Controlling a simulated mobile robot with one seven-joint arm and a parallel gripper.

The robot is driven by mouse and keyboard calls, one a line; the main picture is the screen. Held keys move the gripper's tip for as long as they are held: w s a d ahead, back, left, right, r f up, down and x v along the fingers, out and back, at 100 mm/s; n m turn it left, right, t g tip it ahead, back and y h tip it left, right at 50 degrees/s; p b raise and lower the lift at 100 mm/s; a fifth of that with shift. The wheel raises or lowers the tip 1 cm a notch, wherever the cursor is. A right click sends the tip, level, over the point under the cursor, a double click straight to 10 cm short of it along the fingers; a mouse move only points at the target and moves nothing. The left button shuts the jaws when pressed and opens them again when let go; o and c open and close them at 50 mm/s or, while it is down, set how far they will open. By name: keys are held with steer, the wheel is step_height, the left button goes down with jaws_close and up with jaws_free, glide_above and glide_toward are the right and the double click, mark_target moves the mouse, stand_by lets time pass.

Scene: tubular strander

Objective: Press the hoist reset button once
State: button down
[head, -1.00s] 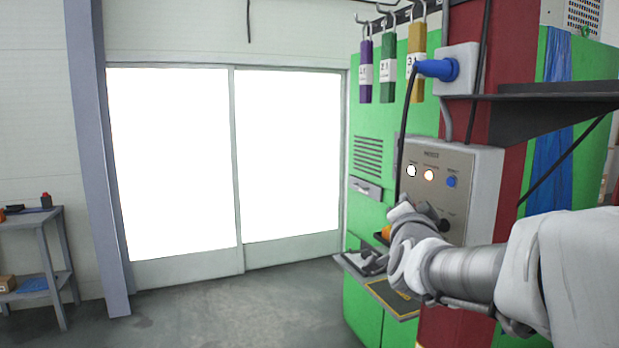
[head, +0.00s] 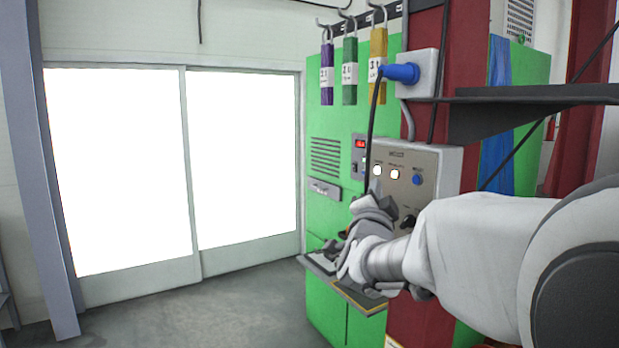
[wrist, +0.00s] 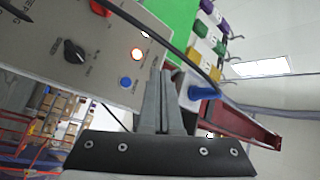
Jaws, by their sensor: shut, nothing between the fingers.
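The hoist control box (head: 440,160) is a grey panel on the machine's red and green side. Its blue round button (head: 417,180) sits to the right of a lit white lamp (head: 377,170) and a lit orange lamp (head: 394,174). The labels are too small to read for certain. The blue button also shows in the wrist view (wrist: 125,82), left of my fingertips and apart from them. My gripper (head: 375,186) is shut and empty, in front of the panel's left part. In the wrist view its fingers (wrist: 166,75) lie together.
A black knob (head: 409,220) is low on the panel. A black cable from the blue plug (head: 400,73) hangs close to my gripper. A dark shelf (head: 530,95) juts out at right. A small ledge (head: 345,285) lies below. Coloured padlock-like tags (head: 350,70) hang above.

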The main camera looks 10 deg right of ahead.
mark_target(416, 180)
steer(key=shift+w+d+b, duration=0.15)
steer(key=shift+w+d, duration=0.35)
steer(key=shift+d, duration=0.85)
steer(key=shift+w+d+b, duration=0.15)
steer(key=shift+w+d, duration=0.35)
steer(key=shift+d, duration=0.9)
steer(key=shift+w+d+b, duration=0.15)
steer(key=shift+w+d, duration=0.35)
steer(key=shift+d, duration=0.85)
steer(key=shift+w+d+f+b, duration=0.1)
steer(key=shift+d+b, duration=0.2)
steer(key=shift+b, duration=0.25)
steer(key=shift+w+d+b, duration=0.2)
steer(key=shift+d+b, duration=0.3)
steer(key=shift+a, duration=0.1)
steer(key=shift+s+a+b, duration=0.3)
steer(key=shift+a+b, duration=0.1)
steer(key=shift+a, duration=0.3)
